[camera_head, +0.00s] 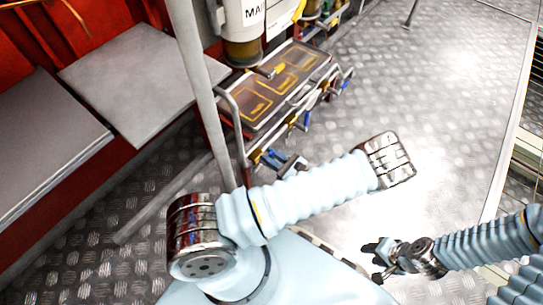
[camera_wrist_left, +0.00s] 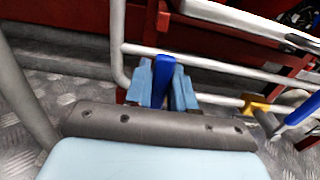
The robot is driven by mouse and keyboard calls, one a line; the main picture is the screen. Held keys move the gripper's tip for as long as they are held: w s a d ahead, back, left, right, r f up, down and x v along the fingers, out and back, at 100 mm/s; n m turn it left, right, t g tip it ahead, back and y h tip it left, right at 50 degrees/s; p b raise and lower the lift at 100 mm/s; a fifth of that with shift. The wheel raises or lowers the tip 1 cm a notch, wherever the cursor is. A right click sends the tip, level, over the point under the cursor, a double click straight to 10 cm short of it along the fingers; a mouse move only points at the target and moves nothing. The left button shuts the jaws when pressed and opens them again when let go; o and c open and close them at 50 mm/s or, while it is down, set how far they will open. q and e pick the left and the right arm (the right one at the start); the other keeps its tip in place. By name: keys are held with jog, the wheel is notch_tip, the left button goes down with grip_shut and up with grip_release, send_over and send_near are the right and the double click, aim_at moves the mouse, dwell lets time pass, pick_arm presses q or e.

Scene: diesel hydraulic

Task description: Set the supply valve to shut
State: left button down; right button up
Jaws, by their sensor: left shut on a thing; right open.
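In the left wrist view, my left gripper (camera_wrist_left: 164,88) has its two blue-grey fingers closed on the sides of an upright, deeper blue lever handle (camera_wrist_left: 163,82). The handle stands in front of a pale horizontal pipe. No label shows which valve this lever belongs to. In the head view, my left gripper (camera_head: 280,161) is at the near end of the low piping rack, partly hidden behind my arm. My right gripper (camera_head: 381,258) is over the floor at the lower right, its dark fingers apart and empty.
The rack has a brown top panel (camera_head: 276,88) with yellow outlines, metal rails and several blue handles along its side. A grey vertical pole (camera_head: 203,95) stands beside it. A white canister (camera_head: 243,20) is behind. Grey seats are at left; patterned metal floor (camera_head: 440,75) is clear at right.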

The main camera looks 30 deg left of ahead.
pick_arm(q)
jog(key=c, duration=1)
grip_release()
jog(key=shift+c, duration=0.2)
jog(key=s+d, duration=0.1)
jog(key=d, duration=1.3)
jog(key=shift+a, duration=0.1)
